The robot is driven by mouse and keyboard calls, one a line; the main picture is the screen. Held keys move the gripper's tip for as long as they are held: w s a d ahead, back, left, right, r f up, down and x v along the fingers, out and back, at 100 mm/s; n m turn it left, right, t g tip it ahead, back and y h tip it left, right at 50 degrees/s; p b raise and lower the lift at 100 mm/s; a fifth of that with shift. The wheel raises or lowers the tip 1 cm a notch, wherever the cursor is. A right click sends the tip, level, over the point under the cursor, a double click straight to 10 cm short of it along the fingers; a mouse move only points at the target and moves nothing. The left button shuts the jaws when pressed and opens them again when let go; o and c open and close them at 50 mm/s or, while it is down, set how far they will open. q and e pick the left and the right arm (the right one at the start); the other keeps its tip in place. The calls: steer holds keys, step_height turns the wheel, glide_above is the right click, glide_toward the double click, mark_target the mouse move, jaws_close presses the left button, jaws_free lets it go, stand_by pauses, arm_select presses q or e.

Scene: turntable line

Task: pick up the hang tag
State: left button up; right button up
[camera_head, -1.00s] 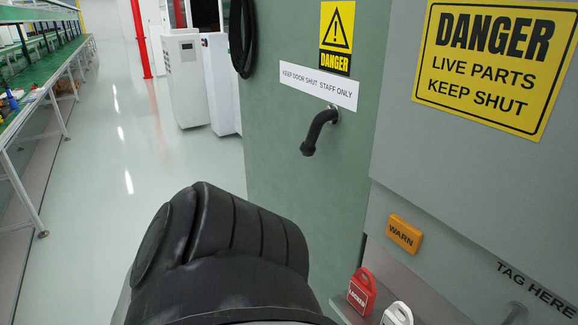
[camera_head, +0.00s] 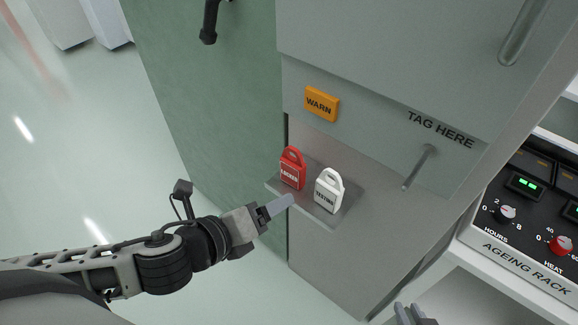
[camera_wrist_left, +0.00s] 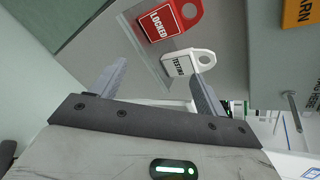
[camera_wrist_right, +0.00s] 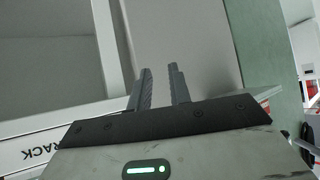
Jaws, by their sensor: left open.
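Two hang tags stand on a small metal shelf (camera_head: 335,218) on the grey cabinet: a red one marked LOCKED (camera_head: 292,170) and a white one (camera_head: 328,192) whose lettering looks like TESTING. My left gripper (camera_head: 287,204) is at the shelf's front edge, just left of the white tag. In the left wrist view its fingers (camera_wrist_left: 158,82) are wide open and empty, with the white tag (camera_wrist_left: 190,62) ahead and the red tag (camera_wrist_left: 168,20) beyond. My right gripper (camera_head: 408,312) is at the bottom edge, away from the tags. The right wrist view shows a narrow empty gap between its fingers (camera_wrist_right: 162,82).
A metal peg (camera_head: 418,168) sticks out under TAG HERE, right of the shelf. An orange WARN block (camera_head: 321,104) is above the tags. A green door (camera_head: 215,110) stands left. The ageing rack (camera_head: 525,230) is at right.

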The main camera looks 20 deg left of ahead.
arm_select(q)
steer(key=a+r+m+t, duration=0.1)
steer(key=a+r+m, duration=0.3)
steer(key=m, duration=0.5)
steer(key=b, duration=1.1)
glide_toward(289, 165)
steer(key=x, duration=0.4)
steer(key=shift+w+d+m+p, duration=0.3)
steer(key=shift+w+p, duration=0.2)
steer(key=shift+p, duration=0.15)
steer(key=shift+x, duration=3.15)
steer(key=shift+a+f, duration=0.1)
steer(key=shift+f, duration=0.1)
arm_select(e)
steer(key=shift+t+y, duration=0.4)
steer(key=shift+y, duration=0.1)
steer(key=f, duration=0.1)
steer(key=a+f, duration=0.1)
steer(key=w+f, duration=0.1)
steer(key=f, duration=0.1)
steer(key=shift+a, duration=0.3)
arm_select(q)
steer(key=shift+s, duration=0.1)
steer(key=c, duration=1.1)
